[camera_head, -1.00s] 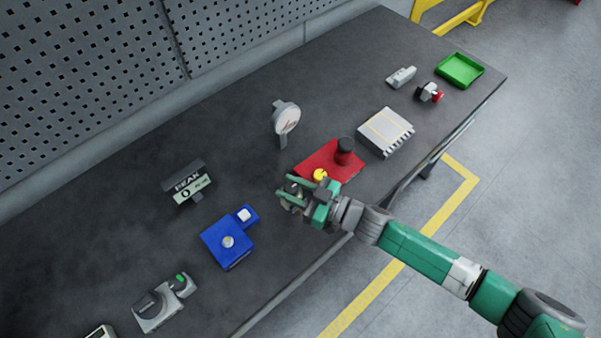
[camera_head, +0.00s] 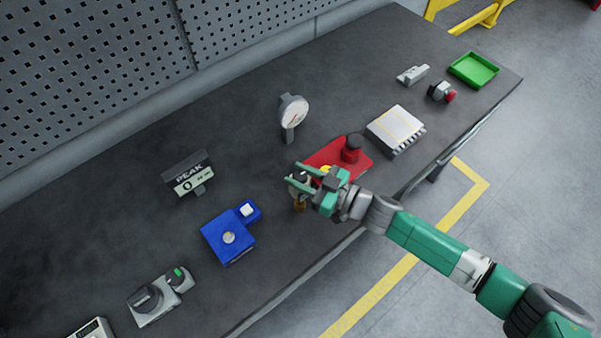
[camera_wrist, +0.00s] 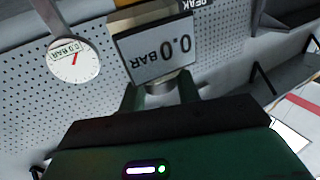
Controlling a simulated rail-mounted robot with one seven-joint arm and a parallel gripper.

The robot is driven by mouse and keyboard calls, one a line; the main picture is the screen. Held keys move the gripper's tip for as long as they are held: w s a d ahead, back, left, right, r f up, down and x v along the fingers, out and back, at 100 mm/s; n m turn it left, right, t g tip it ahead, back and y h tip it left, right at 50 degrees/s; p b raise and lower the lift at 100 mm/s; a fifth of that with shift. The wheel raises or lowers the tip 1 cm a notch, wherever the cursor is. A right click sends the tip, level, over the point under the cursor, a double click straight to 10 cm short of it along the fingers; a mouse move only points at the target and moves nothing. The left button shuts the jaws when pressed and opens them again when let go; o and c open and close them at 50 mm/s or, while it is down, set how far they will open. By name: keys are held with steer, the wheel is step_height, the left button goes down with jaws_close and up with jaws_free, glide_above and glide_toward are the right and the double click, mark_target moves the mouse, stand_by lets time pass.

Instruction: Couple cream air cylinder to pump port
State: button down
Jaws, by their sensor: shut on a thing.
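My gripper (camera_head: 299,178) is shut on a small grey object with a brownish lower end (camera_head: 300,204), held over the bench's front part beside the red base plate. In the wrist view, a pale box reading "0.0 BAR" (camera_wrist: 158,54), with a tan end, sits just beyond my fingers (camera_wrist: 158,95). It appears to be the held object, seen upside down. A clear cream colour does not show on it, so I cannot confirm that it is the air cylinder. A blue block (camera_head: 229,238) with a round silver fitting stands to the left; which part is the pump port is unclear.
A dial gauge (camera_head: 293,112) stands behind my gripper. A PEAK display (camera_head: 188,176) stands left. A white box (camera_head: 396,127) and green tray (camera_head: 473,70) are farther right. The bench between blue block and gauge is clear.

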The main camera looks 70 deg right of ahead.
steer(key=shift+f+b, duration=0.65)
steer(key=shift+f, duration=0.65)
steer(key=shift+f+b, duration=1.15)
steer(key=shift+f, duration=0.55)
stand_by(0.5)
steer(key=c, duration=0.9)
jaws_free()
steer(key=s, duration=0.5)
steer(key=s+a, duration=0.1)
steer(key=s, duration=0.1)
steer(key=shift+s+p, duration=0.3)
steer(key=shift+s, duration=0.05)
